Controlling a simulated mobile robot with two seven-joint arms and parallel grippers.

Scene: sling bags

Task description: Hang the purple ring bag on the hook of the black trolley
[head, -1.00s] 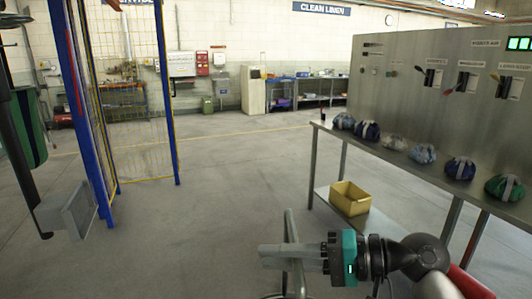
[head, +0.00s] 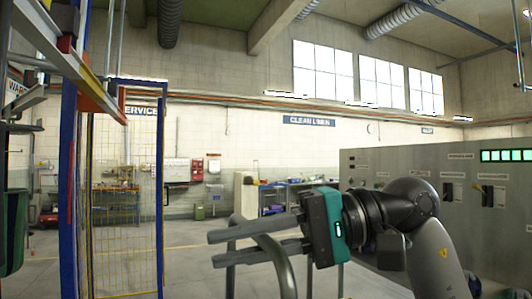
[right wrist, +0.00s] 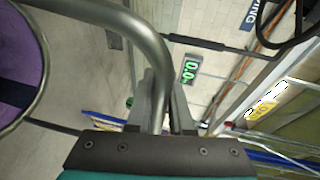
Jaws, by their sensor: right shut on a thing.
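My right gripper (head: 262,246) is raised in front of me in the head view. It is shut on a grey metal tube (head: 274,262), which bends down below its fingers. The right wrist view shows the fingers (right wrist: 160,105) closed around this curved tube (right wrist: 133,22). Purple fabric with a dark band, apparently the purple ring bag (right wrist: 18,70), hangs at the left edge of that view, only partly seen. The bag's body does not show in the head view. I cannot make out the black trolley or its hook for sure. My left gripper is not in view.
A blue post (head: 67,180) and a yellow mesh fence (head: 125,225) stand at the left. A dark green hanging thing (head: 14,230) is at the left edge. A grey control panel (head: 470,210) stands at the right. Some floor shows between them.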

